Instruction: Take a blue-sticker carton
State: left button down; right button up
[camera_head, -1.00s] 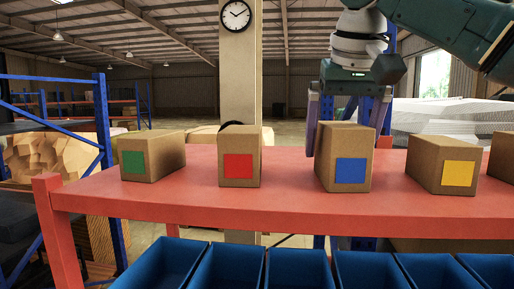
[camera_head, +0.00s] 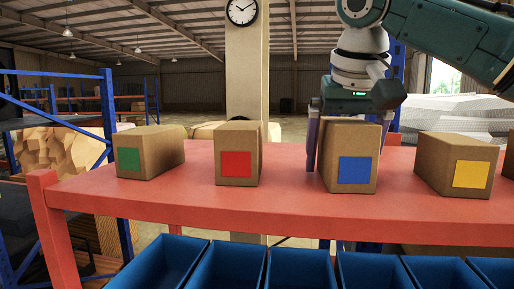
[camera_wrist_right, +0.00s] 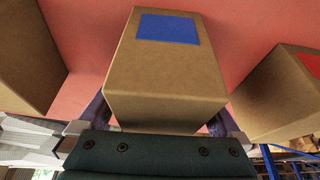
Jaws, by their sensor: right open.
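The blue-sticker carton (camera_head: 349,145) stands on the red table, right of centre in the head view. Its blue sticker (camera_head: 355,170) faces the camera. My right gripper (camera_head: 347,156) comes down over it from above, with one finger on each side of the carton. The fingers are open, and a small gap shows beside the left one. In the right wrist view the carton (camera_wrist_right: 165,75) lies between the two fingers, its blue sticker (camera_wrist_right: 168,28) at the far end. Whether either finger touches it I cannot tell. My left gripper is not in view.
On the red table (camera_head: 290,210) stand a green-sticker carton (camera_head: 155,150), a red-sticker carton (camera_head: 240,140) and a yellow-sticker carton (camera_head: 455,150), with gaps between them. Another carton is cut off at the right edge. Several blue bins (camera_head: 300,270) line the front below.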

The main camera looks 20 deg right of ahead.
jog(key=shift+c, duration=0.4)
jog(key=c, duration=1.3)
